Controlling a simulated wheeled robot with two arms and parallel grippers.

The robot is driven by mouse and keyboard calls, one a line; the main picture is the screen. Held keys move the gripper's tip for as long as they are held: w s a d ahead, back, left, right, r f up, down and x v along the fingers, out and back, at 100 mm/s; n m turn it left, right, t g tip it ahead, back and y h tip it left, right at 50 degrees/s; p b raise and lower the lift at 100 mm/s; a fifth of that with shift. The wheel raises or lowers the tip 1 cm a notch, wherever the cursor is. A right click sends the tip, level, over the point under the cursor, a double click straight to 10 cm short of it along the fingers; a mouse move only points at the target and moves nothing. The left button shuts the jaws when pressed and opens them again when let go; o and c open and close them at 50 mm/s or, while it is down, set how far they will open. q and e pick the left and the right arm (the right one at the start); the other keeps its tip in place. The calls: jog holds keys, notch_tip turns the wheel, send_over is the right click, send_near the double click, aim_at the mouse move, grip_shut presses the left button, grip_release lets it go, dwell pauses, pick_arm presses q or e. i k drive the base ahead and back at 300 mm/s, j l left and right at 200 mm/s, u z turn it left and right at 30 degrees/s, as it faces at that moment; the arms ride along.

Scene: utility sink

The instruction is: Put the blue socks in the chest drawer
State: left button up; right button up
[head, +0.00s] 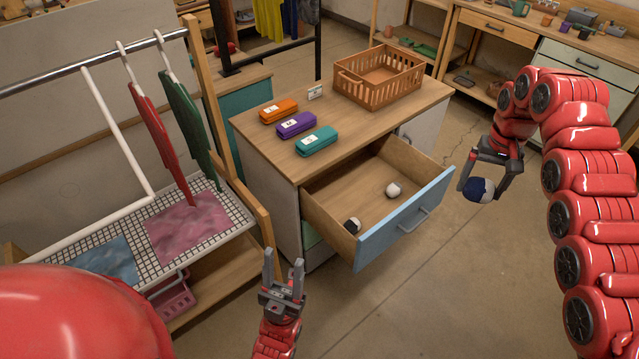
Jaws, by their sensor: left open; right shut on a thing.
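My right gripper (482,185) is shut on a rolled sock ball (479,191), navy blue with a white part. It holds the ball in the air to the right of the open drawer (345,190), outside its blue front panel. In the drawer lie two more small balls. The other, dark and white (352,225), is in the near left corner, partly hidden by the drawer's side. My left gripper (283,266) is open and empty, below and left of the drawer.
On the chest top (350,118) are an orange case (278,111), a purple case (296,124), a teal case (316,142) and an orange basket (378,75). A drying rack (190,222) with hanging clothes stands at left. The floor right of the drawer is clear.

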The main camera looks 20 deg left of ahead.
aim_at(365, 209)
jog(key=i+l+u, duration=0.55)
jog(key=u, duration=0.3)
jog(key=i+l+u, duration=0.15)
jog(key=l+u, duration=0.25)
jog(key=i+l, duration=0.1)
jog(key=l, duration=0.25)
